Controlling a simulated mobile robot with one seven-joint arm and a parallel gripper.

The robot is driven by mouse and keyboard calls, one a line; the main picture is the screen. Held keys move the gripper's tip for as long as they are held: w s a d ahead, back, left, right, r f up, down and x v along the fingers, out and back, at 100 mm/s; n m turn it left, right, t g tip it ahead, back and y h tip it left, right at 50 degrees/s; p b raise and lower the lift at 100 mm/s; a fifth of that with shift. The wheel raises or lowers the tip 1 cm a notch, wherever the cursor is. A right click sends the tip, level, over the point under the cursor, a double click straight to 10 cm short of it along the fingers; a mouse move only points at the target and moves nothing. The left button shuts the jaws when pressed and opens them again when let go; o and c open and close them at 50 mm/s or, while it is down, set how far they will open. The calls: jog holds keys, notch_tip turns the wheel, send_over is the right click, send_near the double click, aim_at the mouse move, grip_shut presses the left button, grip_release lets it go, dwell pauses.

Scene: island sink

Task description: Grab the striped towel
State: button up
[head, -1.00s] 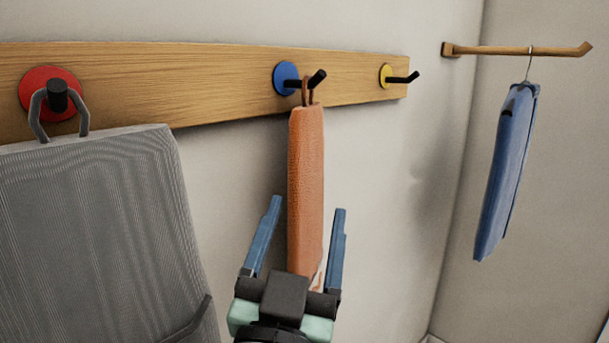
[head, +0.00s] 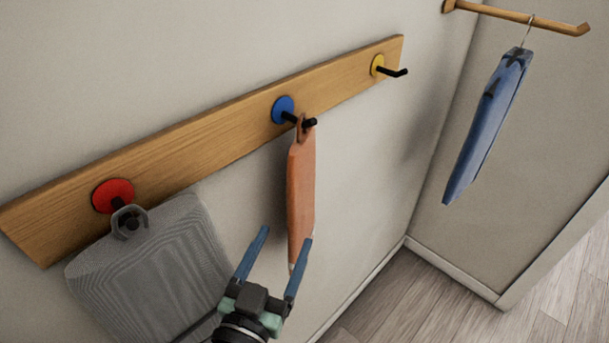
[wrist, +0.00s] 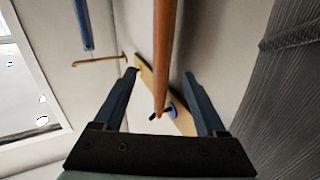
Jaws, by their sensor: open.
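A grey towel with fine stripes (head: 150,265) hangs from the hook with the red disc at the left in the head view. It also shows at the right of the wrist view (wrist: 285,80). An orange towel (head: 301,185) hangs from the hook with the blue disc. In the wrist view the orange towel (wrist: 164,50) shows edge-on, in line with the gap between my fingers. My gripper (head: 286,236) is open and empty, near the orange towel's lower part and right of the grey towel. I cannot tell whether a finger touches the orange towel.
The hooks sit on a wooden wall board (head: 225,130); the hook with the yellow disc (head: 378,66) is empty. A blue towel (head: 488,125) hangs from a wooden rod (head: 520,17) at the right. The wooden floor (head: 390,300) is clear at the lower right.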

aim_at(302, 194)
jog(key=shift+n, duration=0.3)
jog(key=p+x, duration=0.6)
jog(key=x, duration=0.1)
jog(key=p+x, duration=0.2)
jog(key=x, duration=0.1)
jog(key=shift+w+r+p, duration=0.2)
jog(key=shift+r+p, duration=0.15)
jog(key=shift+p, duration=0.05)
jog(key=shift+w+d+f, duration=0.1)
jog(key=shift+w+f, duration=0.05)
jog(key=shift+w, duration=0.3)
grip_shut()
